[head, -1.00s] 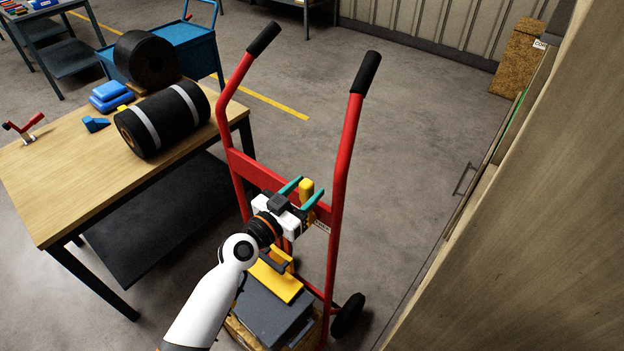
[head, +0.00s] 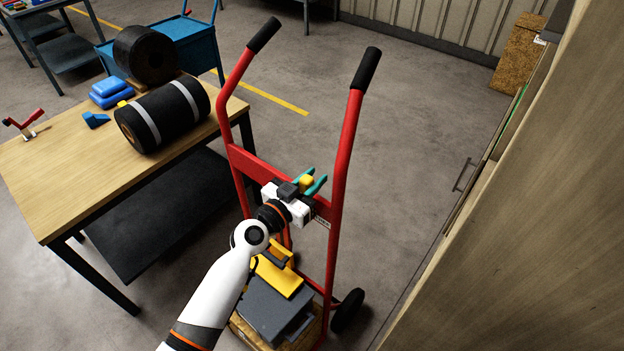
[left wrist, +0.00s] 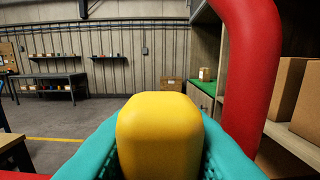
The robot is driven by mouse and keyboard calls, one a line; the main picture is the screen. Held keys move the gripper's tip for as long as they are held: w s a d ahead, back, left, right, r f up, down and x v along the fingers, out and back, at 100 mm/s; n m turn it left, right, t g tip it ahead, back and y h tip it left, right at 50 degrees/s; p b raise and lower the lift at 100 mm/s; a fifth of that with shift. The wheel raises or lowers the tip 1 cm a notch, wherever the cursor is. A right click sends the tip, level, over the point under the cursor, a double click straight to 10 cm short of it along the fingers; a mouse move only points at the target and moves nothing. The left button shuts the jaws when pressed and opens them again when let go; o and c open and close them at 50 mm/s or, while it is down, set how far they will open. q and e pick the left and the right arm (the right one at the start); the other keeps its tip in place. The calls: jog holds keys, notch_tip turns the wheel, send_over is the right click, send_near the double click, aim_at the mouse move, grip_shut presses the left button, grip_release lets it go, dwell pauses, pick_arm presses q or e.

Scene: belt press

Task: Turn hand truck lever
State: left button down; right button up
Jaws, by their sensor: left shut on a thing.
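The red hand truck (head: 343,165) stands upright on the floor, with two black grips at the top. Its yellow lever (head: 307,181) is at the crossbar, and its end fills the middle of the left wrist view (left wrist: 159,130). My left gripper (head: 310,184) has teal fingers shut on the yellow lever, one finger on each side. The lower part of the lever is hidden by the gripper and wrist. The red frame also shows at the right in the left wrist view. My right gripper is not in view.
A wooden table (head: 65,190) with black rolls (head: 165,112) stands at the left. A dark grey block and yellow part (head: 280,280) sit low on the hand truck. A tall wooden panel (head: 530,220) closes off the right side. The floor behind the truck is clear.

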pick_arm(q)
jog(key=shift+w+a+f, duration=0.1)
jog(key=w+a+f+n+b, duration=0.2)
jog(key=w+a+n+b, duration=0.1)
jog(key=a+n+b, duration=0.2)
jog(key=shift+w+n+b, duration=0.3)
jog(key=shift+n+b, duration=0.45)
jog(key=shift+n, duration=0.25)
jog(key=c, duration=1.2)
grip_release()
jog(key=shift+o, duration=0.2)
